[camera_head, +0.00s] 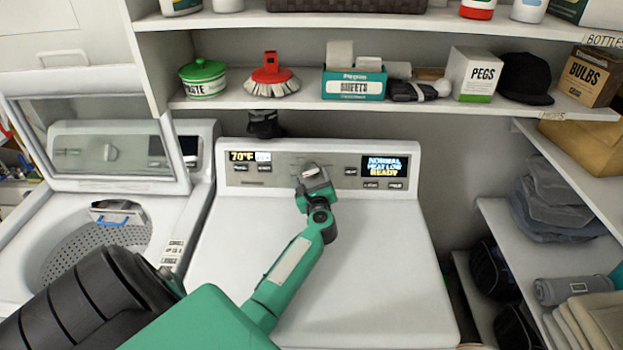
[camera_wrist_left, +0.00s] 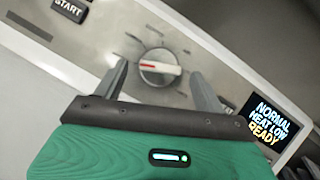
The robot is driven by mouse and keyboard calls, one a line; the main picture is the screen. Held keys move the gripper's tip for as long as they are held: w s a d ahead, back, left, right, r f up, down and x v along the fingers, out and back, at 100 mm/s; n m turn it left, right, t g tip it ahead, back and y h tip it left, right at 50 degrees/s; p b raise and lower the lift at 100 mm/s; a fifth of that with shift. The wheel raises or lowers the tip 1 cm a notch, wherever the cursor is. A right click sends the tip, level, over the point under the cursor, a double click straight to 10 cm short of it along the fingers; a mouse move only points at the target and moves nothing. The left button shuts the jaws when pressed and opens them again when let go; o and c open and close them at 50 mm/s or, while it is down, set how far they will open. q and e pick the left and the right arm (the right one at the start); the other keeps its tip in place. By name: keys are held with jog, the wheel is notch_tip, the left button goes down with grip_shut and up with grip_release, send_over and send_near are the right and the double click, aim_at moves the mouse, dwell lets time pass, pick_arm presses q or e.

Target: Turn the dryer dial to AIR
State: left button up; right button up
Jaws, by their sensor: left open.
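The dryer dial (camera_wrist_left: 160,68) is a round silver knob with a red pointer mark, on the dryer's control panel (camera_head: 230,180). In the left wrist view it sits between the two fingertips of my open left gripper (camera_wrist_left: 157,80), with a gap on each side. The labels around the dial are too small to read. The right display (camera_head: 385,168) reads NORMAL, HEAT LOW, READY, and also shows in the left wrist view (camera_wrist_left: 268,122). My right gripper is not seen.
The left display (camera_head: 248,157) reads 70°F. A START button (camera_wrist_left: 70,8) is on the panel. An open washer (camera_head: 100,225) stands to the left. A shelf (camera_head: 300,103) with boxes and a red brush (camera_head: 270,75) runs above the dryer. The dryer top (camera_head: 370,260) is clear.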

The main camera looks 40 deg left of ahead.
pick_arm(q)
jog(key=shift+w+a, duration=0.3)
jog(key=shift+a, duration=0.05)
jog(key=shift+w+a, duration=0.2)
jog(key=shift+a, duration=0.05)
jog(key=shift+c, duration=0.9)
jog(key=c, duration=0.8)
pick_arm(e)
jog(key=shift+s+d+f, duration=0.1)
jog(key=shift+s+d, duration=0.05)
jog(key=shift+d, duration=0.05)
